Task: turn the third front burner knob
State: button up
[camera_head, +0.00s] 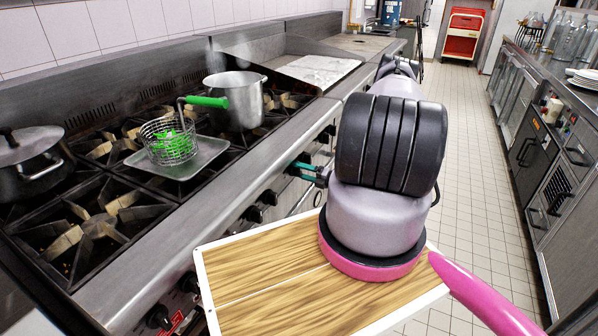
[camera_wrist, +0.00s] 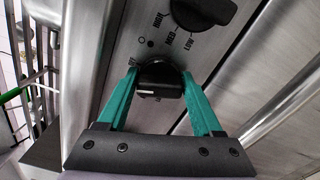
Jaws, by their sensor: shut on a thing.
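My gripper (camera_head: 304,172) reaches the front panel of the range, beyond the wooden board, with its teal fingers at the panel. In the wrist view the two teal fingers (camera_wrist: 160,78) are shut on a black burner knob (camera_wrist: 159,82), one finger on each side. The knob's white mark lies roughly crosswise between the fingers. Small printed marks show around the knob, partly hidden by the fingers. In the head view the held knob is hard to make out behind the gripper. I cannot tell from these views whether it is the third one.
A larger black knob (camera_wrist: 203,12) with printed settings sits close above the held one. More black knobs (camera_head: 268,197) line the panel nearer me. A steel pot (camera_head: 236,100), a wire basket (camera_head: 160,134) and a lidded pot (camera_head: 30,165) stand on the range. The tiled aisle is clear.

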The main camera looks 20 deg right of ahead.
jog(key=shift+d+f+m, duration=0.1)
jog(key=shift+m, duration=1.8)
jog(key=o, duration=1.3)
jog(key=v, duration=1)
jog(key=shift+s+d, duration=0.25)
jog(key=shift+s, duration=0.1)
